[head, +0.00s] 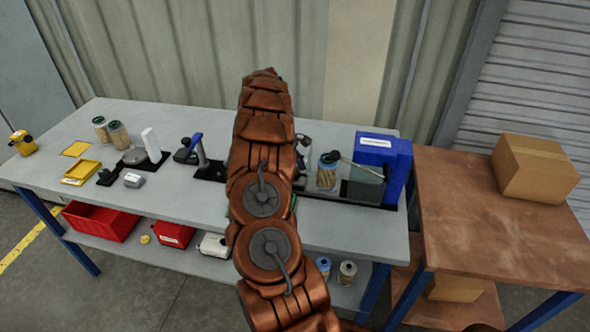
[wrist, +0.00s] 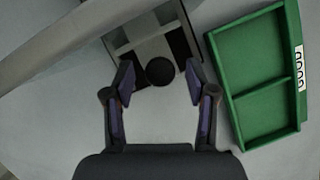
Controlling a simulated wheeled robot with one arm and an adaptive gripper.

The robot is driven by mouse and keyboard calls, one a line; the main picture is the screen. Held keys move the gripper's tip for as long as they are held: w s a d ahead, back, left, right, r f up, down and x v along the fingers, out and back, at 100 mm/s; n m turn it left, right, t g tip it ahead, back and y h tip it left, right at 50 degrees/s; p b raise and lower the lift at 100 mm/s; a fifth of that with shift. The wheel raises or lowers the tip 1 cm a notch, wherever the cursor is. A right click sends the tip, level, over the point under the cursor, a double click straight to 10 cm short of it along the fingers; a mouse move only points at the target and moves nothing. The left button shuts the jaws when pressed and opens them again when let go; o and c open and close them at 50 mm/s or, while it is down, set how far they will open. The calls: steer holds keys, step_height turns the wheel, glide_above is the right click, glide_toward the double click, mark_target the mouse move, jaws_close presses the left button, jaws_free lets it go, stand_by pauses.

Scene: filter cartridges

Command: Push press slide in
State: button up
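The blue press (head: 383,160) stands at the right end of the bench, with a dark base rail running left from it. A cartridge (head: 327,172) with a dark green lid stands upright beside the press's clear guard. The wrist view shows a grey frame with dark blocks (wrist: 148,35), which looks like the press slide, and a round black knob (wrist: 160,71) at its near end. My gripper (wrist: 159,82) is open, with one finger on each side of the knob and no visible contact. In the head view my arm hides the gripper and part of the rail.
A green tray (wrist: 232,82) marked GOOD lies right of my gripper in the wrist view. Two jars (head: 117,134), a yellow tray (head: 82,171) and a blue-handled tool (head: 196,143) occupy the bench's left part. A brown table (head: 480,225) with a cardboard box (head: 534,168) adjoins at right.

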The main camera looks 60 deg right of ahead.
jaws_close()
stand_by(0.5)
